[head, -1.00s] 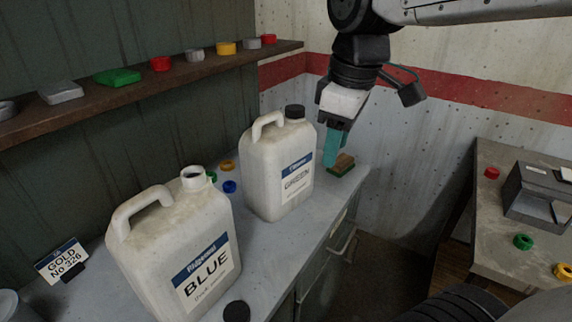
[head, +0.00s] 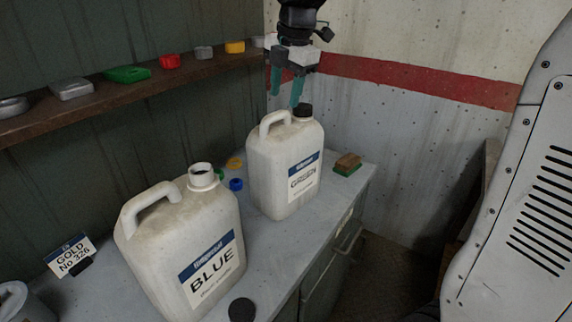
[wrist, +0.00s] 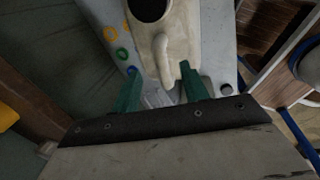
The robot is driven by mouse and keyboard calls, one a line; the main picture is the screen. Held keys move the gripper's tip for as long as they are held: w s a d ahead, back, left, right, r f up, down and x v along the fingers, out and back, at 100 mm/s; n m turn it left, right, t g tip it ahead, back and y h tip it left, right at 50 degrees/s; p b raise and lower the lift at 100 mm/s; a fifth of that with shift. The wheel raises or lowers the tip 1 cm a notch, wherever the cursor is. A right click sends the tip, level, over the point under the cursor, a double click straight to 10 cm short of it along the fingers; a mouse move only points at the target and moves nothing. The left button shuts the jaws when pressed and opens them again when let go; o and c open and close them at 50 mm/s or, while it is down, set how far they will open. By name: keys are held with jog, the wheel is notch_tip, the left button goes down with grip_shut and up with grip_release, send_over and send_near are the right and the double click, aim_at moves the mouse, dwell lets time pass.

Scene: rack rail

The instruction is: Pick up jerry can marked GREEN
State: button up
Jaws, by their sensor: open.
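The jerry can marked GREEN (head: 268,178) is off-white with a white and blue label and a black cap. It stands upright on the grey bench top, and its handle is at its top left. My gripper (head: 285,98) is open and empty above this can, its teal fingers pointing down near the handle and cap. In the wrist view, my gripper (wrist: 160,90) has its two green fingers apart, with a pale can's handle (wrist: 163,55) beyond and between them. The jerry can marked BLUE (head: 160,245) stands nearer, uncapped.
A shelf (head: 150,88) with several coloured caps and tins runs along the left wall. A brush (head: 347,164) lies right of the GREEN can. A loose black cap (head: 241,311) lies by the BLUE can, and a GOLD sign (head: 72,254) stands left.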

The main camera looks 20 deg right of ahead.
aim_at(284, 110)
jog(key=shift+w+f, duration=0.2)
jog(key=shift+f, duration=0.8)
jog(key=shift+w+f, duration=0.2)
jog(key=shift+f, duration=0.75)
grip_shut()
jog(key=shift+r, duration=0.15)
